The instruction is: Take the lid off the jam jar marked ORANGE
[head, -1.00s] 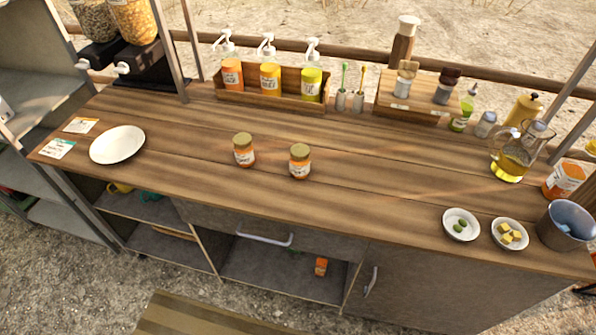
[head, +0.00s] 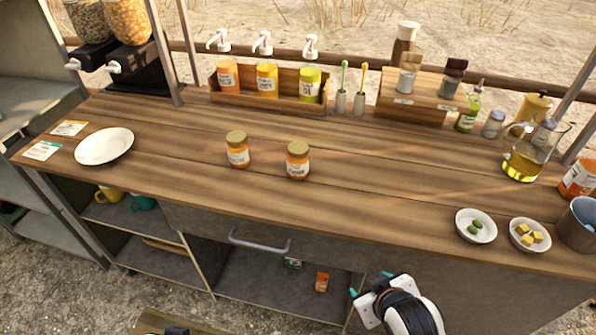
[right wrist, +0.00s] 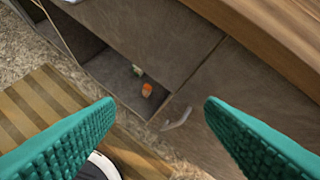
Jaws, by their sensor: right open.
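Two jam jars with gold lids and orange contents stand upright in the middle of the counter in the head view: a left jar (head: 237,150) and a right jar (head: 298,161). Both lids are on. The labels are too small to read, so I cannot tell which says ORANGE. My right gripper (head: 370,284) is low in front of the counter, below and right of the jars, well apart from them. In the right wrist view its teal fingers (right wrist: 160,108) are spread with nothing between them. My left gripper is not clearly in view.
The counter (head: 380,180) is clear around the jars. A white plate (head: 104,147) lies left, a pump-bottle rack (head: 268,100) stands behind. Small bowls (head: 476,226) and a glass jug (head: 530,155) are at the right. A drawer handle (head: 260,242) juts from the front.

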